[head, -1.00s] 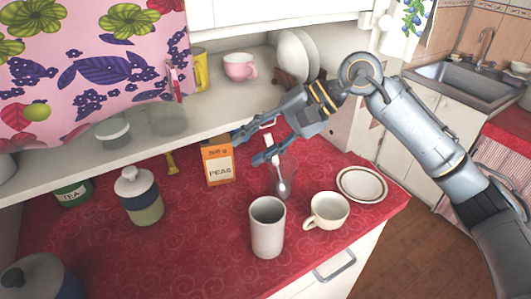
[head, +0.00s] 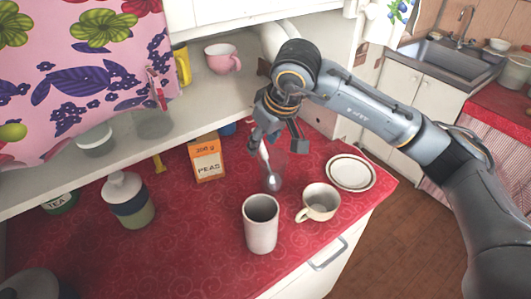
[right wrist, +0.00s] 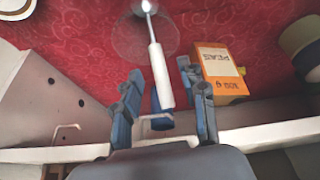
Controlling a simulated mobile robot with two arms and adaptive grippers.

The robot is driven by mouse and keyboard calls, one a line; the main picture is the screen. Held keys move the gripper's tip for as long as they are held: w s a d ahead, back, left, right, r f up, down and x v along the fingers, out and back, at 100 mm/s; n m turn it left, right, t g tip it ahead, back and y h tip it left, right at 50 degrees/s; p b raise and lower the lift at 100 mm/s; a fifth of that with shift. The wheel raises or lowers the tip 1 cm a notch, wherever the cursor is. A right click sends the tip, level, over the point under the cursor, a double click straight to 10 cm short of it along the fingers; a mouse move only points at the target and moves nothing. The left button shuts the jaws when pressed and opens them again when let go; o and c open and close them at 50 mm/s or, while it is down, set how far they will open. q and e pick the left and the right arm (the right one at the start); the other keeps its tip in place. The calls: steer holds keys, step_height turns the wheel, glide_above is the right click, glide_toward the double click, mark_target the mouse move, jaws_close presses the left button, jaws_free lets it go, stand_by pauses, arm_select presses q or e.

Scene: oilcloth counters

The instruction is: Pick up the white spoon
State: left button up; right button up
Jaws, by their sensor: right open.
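The white spoon has a white handle (head: 264,153) and a shiny metal bowl (head: 273,182). It is over the red counter, behind the cups. A translucent round shape surrounds its bowl end in the right wrist view; I cannot tell what it is. My right gripper (head: 277,143) is open and empty, pointing down above the handle. In the right wrist view the white handle (right wrist: 159,75) lies between the two open fingers, apart from both. I cannot tell how far below the fingertips it is. My left gripper is not in view.
An orange peas box (head: 207,158) stands left of the spoon. A tall cup (head: 261,230), a cream mug (head: 319,203) and a white plate (head: 351,172) are in front and to the right. A shelf (head: 110,148) runs behind. A lidded jar (head: 130,202) stands left.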

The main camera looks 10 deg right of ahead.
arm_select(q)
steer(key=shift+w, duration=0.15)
arm_select(e)
steer(key=shift+f, duration=0.1)
steer(key=shift+c, duration=0.3)
jaws_close()
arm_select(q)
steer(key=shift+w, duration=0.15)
